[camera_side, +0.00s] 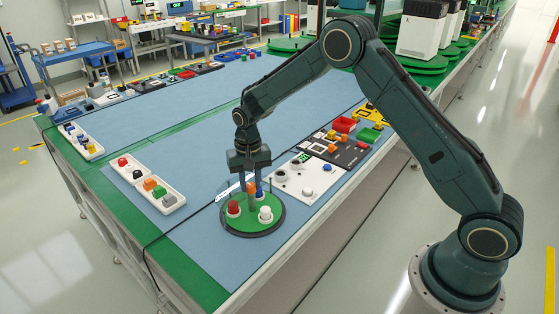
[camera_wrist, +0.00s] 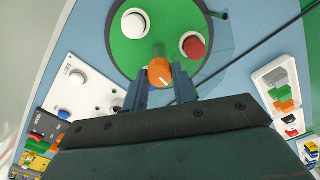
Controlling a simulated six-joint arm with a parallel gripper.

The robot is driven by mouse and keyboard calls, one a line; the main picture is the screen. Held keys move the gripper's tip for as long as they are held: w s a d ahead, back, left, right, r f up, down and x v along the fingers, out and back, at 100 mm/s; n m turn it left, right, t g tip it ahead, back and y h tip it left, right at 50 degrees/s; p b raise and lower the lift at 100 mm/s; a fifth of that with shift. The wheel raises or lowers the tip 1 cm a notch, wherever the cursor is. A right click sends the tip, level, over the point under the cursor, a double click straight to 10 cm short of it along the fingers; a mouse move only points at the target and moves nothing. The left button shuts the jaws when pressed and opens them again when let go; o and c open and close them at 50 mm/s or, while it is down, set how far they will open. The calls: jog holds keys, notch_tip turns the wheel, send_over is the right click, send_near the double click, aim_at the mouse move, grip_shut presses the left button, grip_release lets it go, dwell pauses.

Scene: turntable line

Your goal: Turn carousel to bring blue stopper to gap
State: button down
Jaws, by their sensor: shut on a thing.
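The carousel (camera_side: 253,229) is a round green disc with a dark rim on the blue mat; it also fills the top of the wrist view (camera_wrist: 160,55). A red stopper (camera_side: 233,207) and a white stopper (camera_side: 265,214) stand on it, and both show in the wrist view, red (camera_wrist: 193,45) and white (camera_wrist: 135,22). My gripper (camera_side: 251,187) points down over the disc's far part, shut on an orange piece (camera_wrist: 159,72) between its blue-grey fingers. I cannot tell if this piece is a knob or a stopper.
A clear upright panel (camera_side: 222,188) stands beside the carousel at the left. A white panel with knobs (camera_side: 303,181) lies close to its right. White trays with coloured pieces (camera_side: 147,184) lie to the left. The mat behind is largely free.

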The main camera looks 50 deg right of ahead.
jog(key=shift+m, duration=11.6)
jog(key=c, duration=1.1)
grip_release()
jog(key=shift+r, duration=0.1)
